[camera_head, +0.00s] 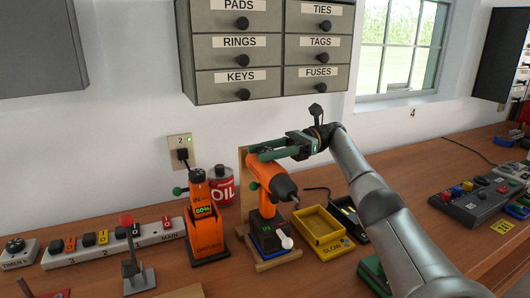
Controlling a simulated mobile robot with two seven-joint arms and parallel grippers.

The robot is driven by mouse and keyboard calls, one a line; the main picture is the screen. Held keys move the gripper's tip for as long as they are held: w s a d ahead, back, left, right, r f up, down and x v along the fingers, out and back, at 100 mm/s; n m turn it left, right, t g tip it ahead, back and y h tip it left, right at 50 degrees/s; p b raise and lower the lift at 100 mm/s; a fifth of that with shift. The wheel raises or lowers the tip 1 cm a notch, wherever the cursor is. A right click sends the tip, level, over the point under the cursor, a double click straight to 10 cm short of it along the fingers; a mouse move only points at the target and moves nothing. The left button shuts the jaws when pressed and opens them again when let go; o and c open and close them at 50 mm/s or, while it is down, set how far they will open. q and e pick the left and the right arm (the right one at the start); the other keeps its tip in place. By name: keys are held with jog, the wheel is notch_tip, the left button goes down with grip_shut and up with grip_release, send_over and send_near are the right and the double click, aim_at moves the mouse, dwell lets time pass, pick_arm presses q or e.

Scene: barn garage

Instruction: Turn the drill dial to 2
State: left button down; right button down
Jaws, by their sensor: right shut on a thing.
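The orange drill (263,176) stands upright on a wooden stand, its dark chuck pointing to the lower right. A dark base with a small lit display (267,228) is at its foot. My right gripper (268,153) comes in from the right, its green fingers at the top rear of the drill. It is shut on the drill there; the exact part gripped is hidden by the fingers. I cannot make out the dial or its setting. My left gripper is not in view.
An orange driver (205,212) showing 60% stands close left of the drill, with a red oil can (221,188) behind. A yellow tray (321,229) lies to the right. Drawers hang above.

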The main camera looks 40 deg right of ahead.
dwell(0.3)
jog(key=shift+c, duration=1.9)
grip_release()
